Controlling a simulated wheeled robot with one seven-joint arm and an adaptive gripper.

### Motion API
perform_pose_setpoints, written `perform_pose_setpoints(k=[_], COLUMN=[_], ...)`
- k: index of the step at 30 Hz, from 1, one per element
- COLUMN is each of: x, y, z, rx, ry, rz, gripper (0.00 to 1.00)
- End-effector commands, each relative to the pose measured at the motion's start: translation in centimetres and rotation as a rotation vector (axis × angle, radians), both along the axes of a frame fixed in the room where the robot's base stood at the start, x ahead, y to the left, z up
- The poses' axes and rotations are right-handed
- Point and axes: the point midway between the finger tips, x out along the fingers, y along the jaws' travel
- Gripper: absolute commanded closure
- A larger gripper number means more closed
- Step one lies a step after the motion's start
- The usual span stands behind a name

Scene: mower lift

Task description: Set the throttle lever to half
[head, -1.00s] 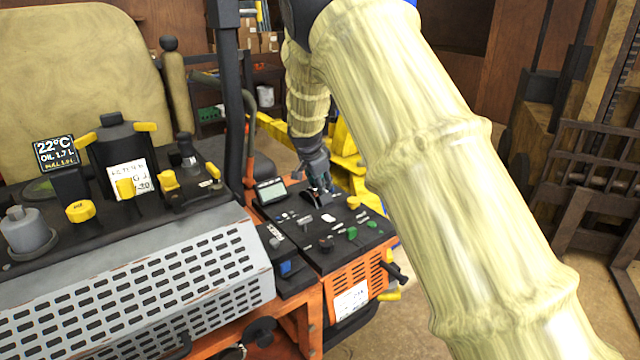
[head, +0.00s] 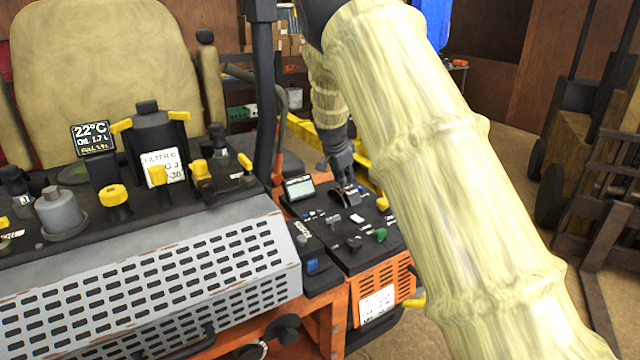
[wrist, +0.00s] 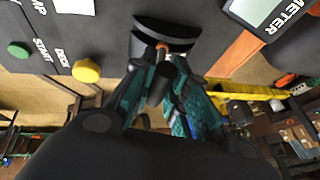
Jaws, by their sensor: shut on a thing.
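The control console (head: 365,238) of the orange mower stands right of the seat, with the throttle lever's dark slotted mount (head: 346,197) on its top. My gripper (head: 343,176) reaches down to this mount from behind. In the wrist view my gripper (wrist: 165,88) has its teal-padded fingers closed around the throttle lever (wrist: 166,72), a dark rounded knob with a reddish stem. The dark curved lever housing (wrist: 165,35) is just beyond it. The fingers hide part of the lever, and its exact setting along the slot cannot be read.
A meter display (head: 299,188) sits left of the lever. A yellow knob (head: 382,203) and a green button (head: 380,235) are on the console; the wrist view shows a yellow knob (wrist: 87,70) near the fingers. A black post (head: 265,110) rises left of the console.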

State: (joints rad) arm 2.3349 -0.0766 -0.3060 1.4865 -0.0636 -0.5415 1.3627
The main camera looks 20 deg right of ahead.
Motion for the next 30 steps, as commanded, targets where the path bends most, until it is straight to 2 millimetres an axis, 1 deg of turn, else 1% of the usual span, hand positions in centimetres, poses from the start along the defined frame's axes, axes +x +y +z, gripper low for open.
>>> perform_pose_setpoints(k=[1, 3, 8, 18, 19, 22, 30], x=[0.6, 1.2, 2.1, 2.5, 2.5, 2.4, 2.4], y=[-0.2, -0.1, 0.0, 0.2, 0.2, 0.2, 0.3], z=[-0.3, -0.1, 0.1, 0.5, 0.5, 0.5, 0.4], rx=[-0.001, -0.001, -0.001, -0.001, -0.001, -0.001, -0.001], ry=[-0.003, -0.002, -0.004, -0.008, -0.008, -0.007, -0.005], rz=[-0.004, -0.003, -0.003, -0.002, -0.002, -0.001, -0.001], gripper=[1.00, 1.00, 1.00, 1.00, 0.79, 0.61, 0.61])
